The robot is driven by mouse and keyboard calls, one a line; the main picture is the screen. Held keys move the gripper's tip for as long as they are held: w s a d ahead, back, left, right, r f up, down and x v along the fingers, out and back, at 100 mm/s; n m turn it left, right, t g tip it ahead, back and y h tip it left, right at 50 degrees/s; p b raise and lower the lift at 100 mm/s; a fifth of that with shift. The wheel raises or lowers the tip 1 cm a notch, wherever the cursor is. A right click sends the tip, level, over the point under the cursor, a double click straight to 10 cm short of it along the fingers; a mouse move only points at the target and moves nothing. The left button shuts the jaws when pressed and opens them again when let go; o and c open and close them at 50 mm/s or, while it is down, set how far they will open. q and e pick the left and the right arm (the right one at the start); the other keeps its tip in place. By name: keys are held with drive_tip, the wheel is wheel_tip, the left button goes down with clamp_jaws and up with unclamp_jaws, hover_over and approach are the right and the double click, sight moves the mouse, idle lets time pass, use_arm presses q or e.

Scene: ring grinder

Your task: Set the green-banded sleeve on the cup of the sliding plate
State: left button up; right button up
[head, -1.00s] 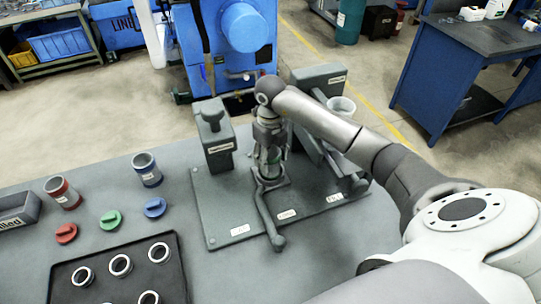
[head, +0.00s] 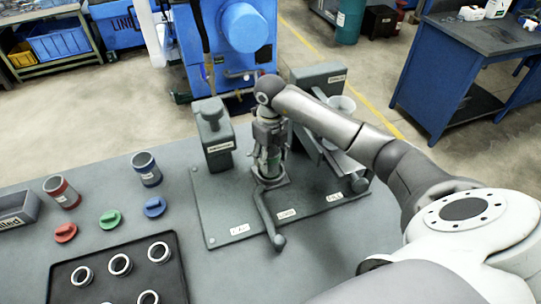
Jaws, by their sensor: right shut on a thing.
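My right gripper (head: 268,138) points down over the grinder fixture and is shut on the green-banded sleeve (head: 269,160). Only a little of the sleeve and its green band shows between the fingers. The sleeve is right above the sliding plate (head: 272,181), which has a bent lever handle (head: 268,222) toward the front. The cup on the plate is hidden by the sleeve and gripper, so I cannot tell whether they touch. My left gripper is not in view.
Red-banded (head: 62,192) and blue-banded (head: 147,168) sleeves stand on the table at left, with red, green and blue knobbed caps. A dark tray (head: 118,272) holds several rings. A grey block (head: 214,135) stands left of the gripper, and a white cup (head: 342,106) behind right.

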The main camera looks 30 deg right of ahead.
idle(0.7)
drive_tip(key=o, duration=1.1)
drive_tip(key=shift+o, duration=0.5)
drive_tip(key=o, duration=0.4)
drive_tip(key=shift+r, duration=0.1)
wheel_tip(320, 180, up, 7)
drive_tip(key=p, duration=0.4)
